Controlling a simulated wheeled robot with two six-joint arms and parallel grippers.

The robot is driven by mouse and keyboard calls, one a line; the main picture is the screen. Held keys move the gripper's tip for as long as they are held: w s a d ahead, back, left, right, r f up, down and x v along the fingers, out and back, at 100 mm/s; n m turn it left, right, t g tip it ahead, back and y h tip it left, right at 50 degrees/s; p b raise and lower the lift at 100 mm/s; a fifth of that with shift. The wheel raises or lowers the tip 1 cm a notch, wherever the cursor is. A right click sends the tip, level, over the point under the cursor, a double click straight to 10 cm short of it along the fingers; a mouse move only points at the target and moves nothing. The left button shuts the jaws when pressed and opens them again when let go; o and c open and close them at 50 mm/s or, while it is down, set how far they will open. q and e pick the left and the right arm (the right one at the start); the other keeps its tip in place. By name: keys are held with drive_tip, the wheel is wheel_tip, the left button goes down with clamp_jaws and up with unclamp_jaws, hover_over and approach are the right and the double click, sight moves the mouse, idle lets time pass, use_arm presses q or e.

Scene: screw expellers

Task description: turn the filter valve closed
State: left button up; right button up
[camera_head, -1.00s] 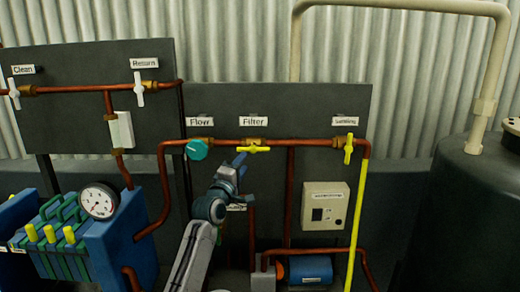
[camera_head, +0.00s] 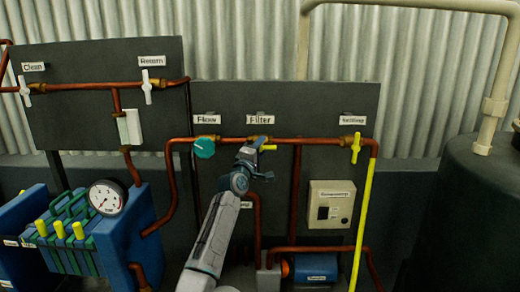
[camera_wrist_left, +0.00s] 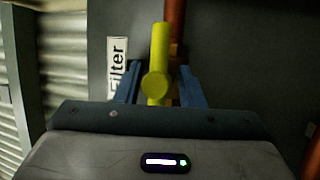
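The filter valve has a yellow handle (camera_head: 268,147) lying along the copper pipe under the "Filter" label (camera_head: 260,118). My left gripper (camera_head: 254,151) is at this handle and hides much of it in the head view. In the left wrist view the yellow handle (camera_wrist_left: 158,62) stands between the two blue fingers of my left gripper (camera_wrist_left: 158,88). The fingers are open, with a gap visible on each side of the handle. The handle runs in line with the pipe behind it. My right gripper is not in view.
A teal flow knob (camera_head: 204,148) sits left on the same pipe, and another yellow valve (camera_head: 356,146) sits to the right. A grey panel (camera_head: 310,98) backs the pipes. A control box (camera_head: 330,204) and a blue pump (camera_head: 315,266) are lower right.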

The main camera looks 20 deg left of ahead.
use_arm(q)
clamp_jaws()
drive_tip(key=shift+m, duration=0.5)
drive_tip(key=shift+r+m+g+h, duration=0.1)
drive_tip(key=shift+m+g+h, duration=0.4)
drive_tip(key=shift+m, duration=0.6)
drive_tip(key=m+g+p, duration=0.1)
drive_tip(key=m+p, duration=0.1)
drive_tip(key=shift+m+g, duration=0.3)
drive_tip(key=m+g+p, duration=0.1)
drive_tip(key=m+p, duration=0.1)
drive_tip(key=m+g+y+p, duration=0.1)
drive_tip(key=m+p, duration=0.1)
drive_tip(key=m, duration=0.1)
drive_tip(key=shift+r+g, duration=0.15)
drive_tip(key=shift+g, duration=0.15)
drive_tip(key=m+g+y+p, duration=0.1)
drive_tip(key=m+p, duration=0.1)
drive_tip(key=shift+y+p, duration=0.3)
drive_tip(key=shift+p, duration=0.05)
drive_tip(key=shift+m+y+p, duration=0.3)
drive_tip(key=shift+m+p, duration=0.15)
drive_tip(key=shift+m, duration=0.25)
drive_tip(key=shift+a+f+g, duration=0.1)
drive_tip(key=shift+f+g, duration=0.1)
drive_tip(key=shift+g, duration=0.1)
